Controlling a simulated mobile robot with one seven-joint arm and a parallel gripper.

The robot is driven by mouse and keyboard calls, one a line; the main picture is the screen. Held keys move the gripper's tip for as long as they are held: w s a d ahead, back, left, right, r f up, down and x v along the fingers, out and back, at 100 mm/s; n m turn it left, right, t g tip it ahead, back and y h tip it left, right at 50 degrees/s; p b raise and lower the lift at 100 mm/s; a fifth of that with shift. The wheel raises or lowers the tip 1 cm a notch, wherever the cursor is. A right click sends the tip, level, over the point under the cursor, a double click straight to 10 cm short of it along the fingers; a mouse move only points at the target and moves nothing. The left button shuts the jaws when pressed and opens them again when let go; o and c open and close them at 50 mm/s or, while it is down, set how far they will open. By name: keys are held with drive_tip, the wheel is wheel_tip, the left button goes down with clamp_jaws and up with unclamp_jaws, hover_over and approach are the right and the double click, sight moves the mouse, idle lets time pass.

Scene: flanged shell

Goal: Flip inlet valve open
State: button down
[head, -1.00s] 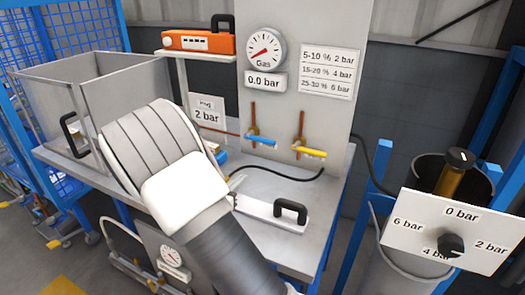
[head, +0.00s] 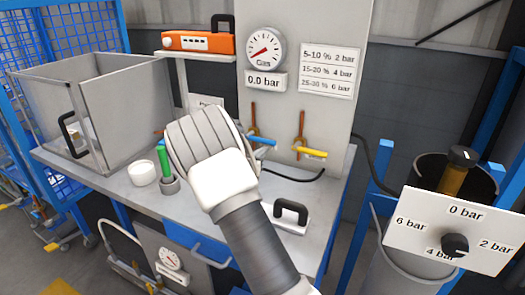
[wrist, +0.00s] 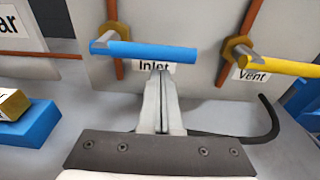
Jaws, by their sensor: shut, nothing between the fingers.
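The inlet valve has a blue handle (wrist: 152,51) lying sideways, just above the "Inlet" label (wrist: 155,67) in the wrist view. In the head view the blue handle (head: 262,139) shows just right of my arm's end. My gripper (wrist: 161,75) is shut and empty. Its fingertips appear just below the blue handle in the wrist view, over the lower part of the label; I cannot tell whether they touch. In the head view my arm hides the fingers.
The yellow vent handle (head: 311,153) is to the right. The gas gauge (head: 265,50) above reads near zero, with a "0.0 bar" display (head: 265,81). A blue block (wrist: 30,122) lies at left in the wrist view. A black-handled lid (head: 290,215) lies on the bench.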

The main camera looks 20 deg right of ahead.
drive_tip(key=shift+r, duration=0.45)
drive_tip(key=shift+r, duration=0.1)
drive_tip(key=shift+s+r+n+p, duration=0.15)
drive_tip(key=shift+n+p, duration=0.15)
drive_tip(key=shift+p, duration=0.3)
